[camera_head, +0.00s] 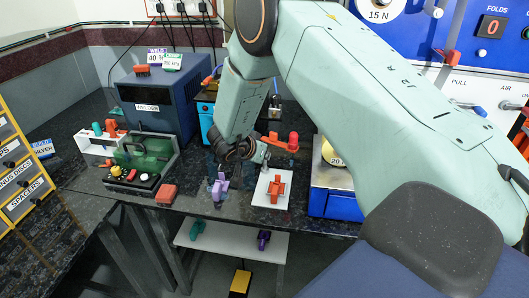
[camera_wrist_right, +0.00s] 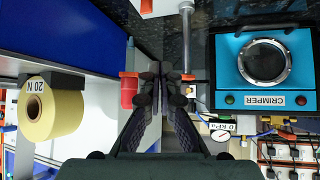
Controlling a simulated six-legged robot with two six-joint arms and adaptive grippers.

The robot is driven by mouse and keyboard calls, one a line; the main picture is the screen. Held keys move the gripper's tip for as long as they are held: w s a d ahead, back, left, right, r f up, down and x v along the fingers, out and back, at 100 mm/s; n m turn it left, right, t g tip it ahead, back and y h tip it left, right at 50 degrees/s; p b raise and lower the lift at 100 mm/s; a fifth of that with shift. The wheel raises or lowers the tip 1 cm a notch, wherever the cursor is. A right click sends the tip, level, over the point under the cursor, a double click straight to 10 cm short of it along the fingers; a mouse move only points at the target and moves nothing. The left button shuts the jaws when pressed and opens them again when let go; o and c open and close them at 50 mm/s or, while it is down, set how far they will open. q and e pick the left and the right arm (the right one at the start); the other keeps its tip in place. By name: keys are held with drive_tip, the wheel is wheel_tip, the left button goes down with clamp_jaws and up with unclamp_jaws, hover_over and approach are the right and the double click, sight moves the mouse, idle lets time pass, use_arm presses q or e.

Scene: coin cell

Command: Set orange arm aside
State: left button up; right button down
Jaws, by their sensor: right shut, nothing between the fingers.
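An orange-red arm-like bar with an upright knob (camera_head: 283,142) lies just beyond my right gripper (camera_head: 262,154). In the right wrist view a red cylinder (camera_wrist_right: 129,90) shows left of my right gripper's fingertips (camera_wrist_right: 153,82), with a thin orange end right of them. The fingers hide the middle, and I cannot tell whether they touch it. A second orange piece (camera_head: 275,187) sits on a white plate (camera_head: 261,200) near the bench's front edge. I cannot tell which orange piece is the named arm. My right gripper is shut and empty. My left gripper is not in view.
The blue crimper (camera_wrist_right: 264,72) stands right of the fingers in the wrist view. A purple piece (camera_head: 220,187) stands near the front edge. A white shelf (camera_head: 232,239) lies below.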

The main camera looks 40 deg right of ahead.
drive_tip(key=v, duration=0.7)
drive_tip(key=t+h+b, duration=0.3)
drive_tip(key=h+b, duration=0.5)
drive_tip(key=b, duration=1.6)
approach(282, 146)
drive_tip(key=shift+m, duration=0.3)
drive_tip(key=b+x, duration=0.4)
drive_tip(key=x, duration=0.2)
drive_tip(key=shift+w+d, duration=0.2)
drive_tip(key=shift+d, duration=0.15)
